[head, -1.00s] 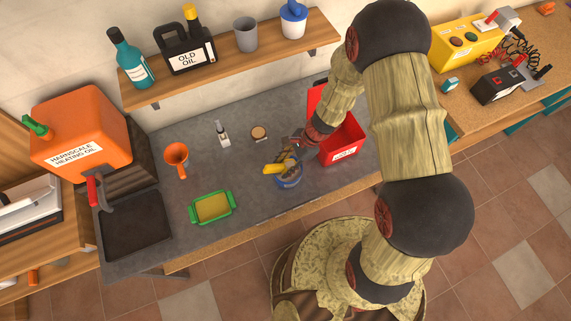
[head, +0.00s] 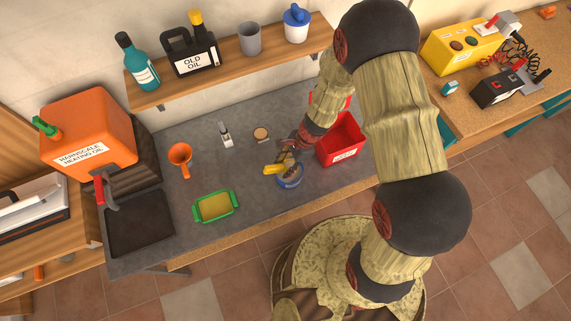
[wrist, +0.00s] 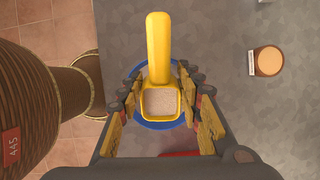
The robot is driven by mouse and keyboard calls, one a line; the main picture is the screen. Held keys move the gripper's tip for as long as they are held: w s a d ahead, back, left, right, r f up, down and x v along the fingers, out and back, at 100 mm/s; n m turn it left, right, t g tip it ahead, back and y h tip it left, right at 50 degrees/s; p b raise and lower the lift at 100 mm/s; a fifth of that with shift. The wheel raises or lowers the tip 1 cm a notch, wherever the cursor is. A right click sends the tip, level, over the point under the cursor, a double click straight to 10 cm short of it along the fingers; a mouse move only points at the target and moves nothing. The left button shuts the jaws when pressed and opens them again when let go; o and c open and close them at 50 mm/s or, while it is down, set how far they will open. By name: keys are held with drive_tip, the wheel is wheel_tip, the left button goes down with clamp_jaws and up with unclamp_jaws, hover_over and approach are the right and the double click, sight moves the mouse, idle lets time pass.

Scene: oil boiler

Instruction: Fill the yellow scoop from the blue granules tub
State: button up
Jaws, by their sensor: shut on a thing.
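The yellow scoop (wrist: 158,48) shows in the wrist view with its handle pointing to the top and its square bowl towards my gripper. Grainy beige material shows within the bowl's rim. My gripper (wrist: 160,96) is shut on the scoop, with a finger on each side of the bowl. The blue granules tub (wrist: 160,126) is a round blue rim directly behind the bowl; most of it is hidden. In the head view the tub (head: 290,181) stands on the grey worktop, with the scoop (head: 272,170) over its left side and my gripper (head: 291,158) above it.
A red bin (head: 340,150) stands close right of the tub. A green-rimmed tray (head: 215,207), an orange funnel (head: 180,160), a small bottle (head: 226,135) and a round cork-coloured disc (head: 261,134) stand to the left. Free worktop lies between them and the tub.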

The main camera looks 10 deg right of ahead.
sight(281, 166)
drive_tip(key=shift+s+a+r+h+p, duration=0.1)
drive_tip(key=shift+a+r+h+p, duration=0.3)
drive_tip(key=shift+p, duration=1.05)
drive_tip(key=shift+a+r+h+p, duration=0.1)
drive_tip(key=shift+r+h+p, duration=0.45)
drive_tip(key=shift+p, duration=0.85)
drive_tip(key=shift+a+r+t+h+p, duration=0.3)
drive_tip(key=shift+h+p, duration=0.55)
drive_tip(key=shift+p, duration=2.75)
drive_tip(key=shift+f+h+p, duration=0.1)
drive_tip(key=shift+h+p, duration=0.3)
drive_tip(key=shift+p, duration=1.4)
drive_tip(key=shift+r, duration=0.2)
drive_tip(key=shift+r+p, duration=0.85)
drive_tip(key=shift+p, duration=0.1)
drive_tip(key=shift+r, duration=0.2)
drive_tip(key=shift+r+p, duration=0.55)
drive_tip(key=shift+r, duration=0.2)
